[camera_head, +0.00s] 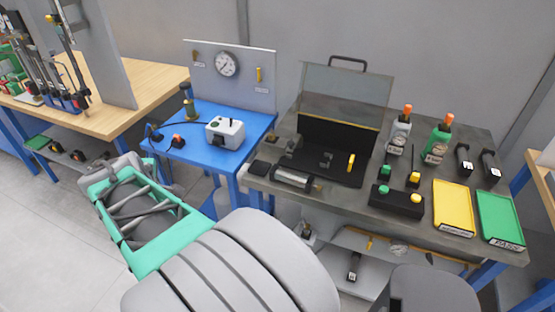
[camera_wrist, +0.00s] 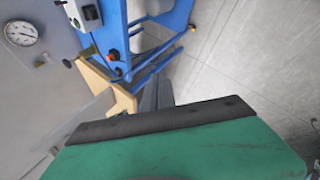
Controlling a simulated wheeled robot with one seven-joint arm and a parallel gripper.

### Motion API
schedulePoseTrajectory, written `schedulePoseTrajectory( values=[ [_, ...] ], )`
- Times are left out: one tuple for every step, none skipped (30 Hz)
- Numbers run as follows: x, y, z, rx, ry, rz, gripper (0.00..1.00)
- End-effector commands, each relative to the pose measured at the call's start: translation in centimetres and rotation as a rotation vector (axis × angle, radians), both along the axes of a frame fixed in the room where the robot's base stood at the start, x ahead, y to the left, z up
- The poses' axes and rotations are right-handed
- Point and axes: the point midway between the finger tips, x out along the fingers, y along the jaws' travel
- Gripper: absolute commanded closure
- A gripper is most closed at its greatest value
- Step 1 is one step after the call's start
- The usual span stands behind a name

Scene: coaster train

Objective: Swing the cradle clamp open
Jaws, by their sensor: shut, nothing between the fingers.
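On the dark bench, a black fixture (camera_head: 318,172) sits under a raised clear lid (camera_head: 343,95). Small grey blocks (camera_head: 326,158) and an upright yellow handle (camera_head: 351,162) stand on it. A silver cylinder (camera_head: 292,178) lies at its front left. I cannot tell for sure which of these parts is the cradle clamp, or its position. My gripper is shut and empty; its green body with a dark edge (camera_wrist: 160,120) fills the bottom of the wrist view. The fingertips are not distinct. My green arm end is left of the dark bench, away from the fixture.
A blue bench (camera_head: 255,125) with a grey control box (camera_head: 225,132) and a gauge (camera_head: 227,64) on its panel stands left of the dark bench. Bottles, a black button box (camera_head: 397,200), a yellow tray (camera_head: 454,233) and a green tray (camera_head: 500,243) crowd the dark bench's right.

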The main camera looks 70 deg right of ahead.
Motion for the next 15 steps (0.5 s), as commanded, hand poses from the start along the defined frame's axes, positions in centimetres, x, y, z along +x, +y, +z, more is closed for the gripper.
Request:
schedulePoseTrajectory(
  values=[
    [-2.4,-5.6,-2.6,-0.129,0.106,0.01,1.0],
    [-4.1,-8.7,-3.3,-0.211,0.185,0.029,1.0],
    [-6.6,-12.5,-4.1,-0.311,0.302,0.057,1.0],
    [-8.6,-15.0,-4.6,-0.375,0.397,0.076,1.0],
    [-10.7,-17.2,-5.0,-0.431,0.492,0.095,1.0],
    [-13.5,-19.6,-5.4,-0.488,0.619,0.121,1.0],
    [-15.3,-21.1,-5.7,-0.522,0.707,0.14,1.0],
    [-17.0,-22.3,-5.9,-0.546,0.789,0.158,1.0],
    [-19.0,-23.6,-6.0,-0.571,0.882,0.179,1.0],
    [-20.2,-24.3,-6.1,-0.582,0.941,0.192,1.0],
    [-21.2,-24.8,-6.1,-0.59,0.988,0.204,1.0],
    [-22.1,-25.2,-6.1,-0.598,1.035,0.217,1.0],
    [-22.5,-25.5,-6.0,-0.601,1.058,0.223,1.0],
    [-22.7,-25.6,-5.9,-0.603,1.072,0.228,1.0],
    [-22.8,-25.7,-5.9,-0.605,1.08,0.232,1.0]
  ],
)
